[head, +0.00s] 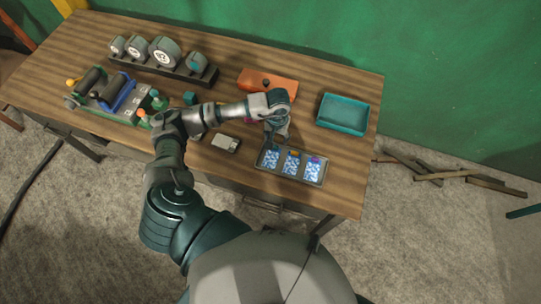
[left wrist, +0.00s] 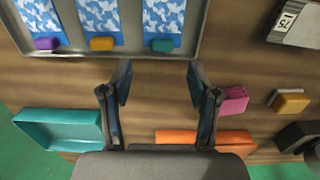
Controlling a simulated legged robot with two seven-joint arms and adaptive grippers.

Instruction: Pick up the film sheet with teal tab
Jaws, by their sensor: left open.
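The film sheet with teal tab (left wrist: 163,17) is blue-and-white patterned and lies flat in a grey tray (left wrist: 196,40). Its teal tab (left wrist: 162,45) is at the end facing my gripper. In the head view this sheet (head: 270,160) is the leftmost of three. My left gripper (left wrist: 158,82) is open and empty, with its fingers apart just outside the tray's edge, in line with the teal tab. In the head view the left gripper (head: 276,136) hangs over the tray's far edge and partly hides the tab. My right gripper is not in view.
Sheets with an orange tab (left wrist: 102,43) and a purple tab (left wrist: 46,43) lie beside it in the tray. A teal bin (head: 343,114), an orange object (head: 268,82), a pink block (left wrist: 233,99) and a small grey device (head: 225,143) are around on the wooden table (head: 225,65).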

